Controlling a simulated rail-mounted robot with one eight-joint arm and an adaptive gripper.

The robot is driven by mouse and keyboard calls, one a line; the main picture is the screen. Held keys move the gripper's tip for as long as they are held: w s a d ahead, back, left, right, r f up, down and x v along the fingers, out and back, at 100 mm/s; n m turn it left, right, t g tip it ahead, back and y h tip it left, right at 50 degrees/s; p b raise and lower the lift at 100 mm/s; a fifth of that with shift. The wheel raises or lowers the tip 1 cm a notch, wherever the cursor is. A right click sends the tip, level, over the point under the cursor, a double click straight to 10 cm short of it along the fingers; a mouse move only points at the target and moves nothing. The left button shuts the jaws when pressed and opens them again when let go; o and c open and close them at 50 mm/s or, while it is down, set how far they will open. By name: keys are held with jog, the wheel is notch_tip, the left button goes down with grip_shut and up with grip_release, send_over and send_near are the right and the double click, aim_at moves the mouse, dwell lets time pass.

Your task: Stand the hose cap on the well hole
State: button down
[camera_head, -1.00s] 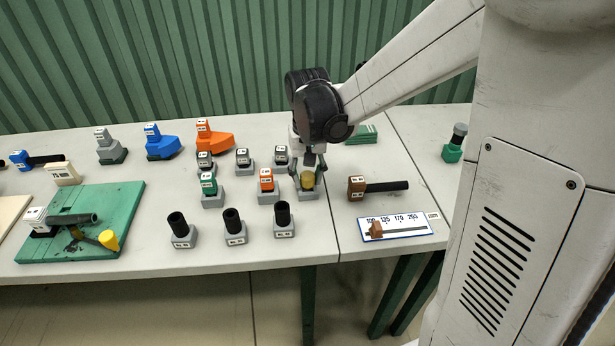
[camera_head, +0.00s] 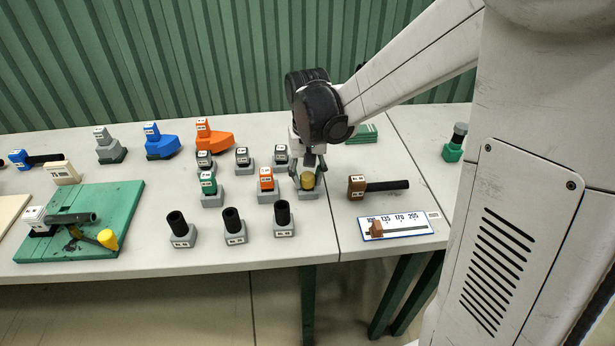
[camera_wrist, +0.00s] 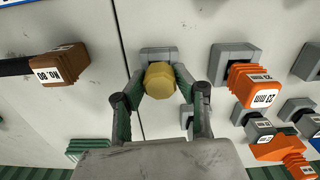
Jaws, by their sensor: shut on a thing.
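A yellow cap (camera_head: 308,181) is between the fingers of my gripper (camera_wrist: 160,101). A grey block (camera_wrist: 157,52) lies directly beyond the cap. In the head view the cap is upright at that block's place, at the right end of a row of grey holders. The cap hides any hole in the block, and I cannot tell how deep it sits.
Black hose stubs in grey holders (camera_head: 234,238) stand in front. An orange-topped coupling (camera_head: 266,181) stands to the left. A brown-ended hose (camera_head: 379,187) and a scale plate (camera_head: 396,228) lie to the right. A green board (camera_head: 128,207) is at the far left.

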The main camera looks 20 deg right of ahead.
jog(key=shift+f+b, duration=0.3)
jog(key=shift+f, duration=0.05)
dwell(0.4)
jog(key=c, duration=1.2)
grip_release()
jog(key=shift+c, duration=0.2)
jog(key=shift+r, duration=0.2)
jog(key=shift+r+p, duration=2.6)
jog(key=shift+r, duration=1.2)
jog(key=shift+r, duration=0.1)
notch_tip(320, 180, up, 12)
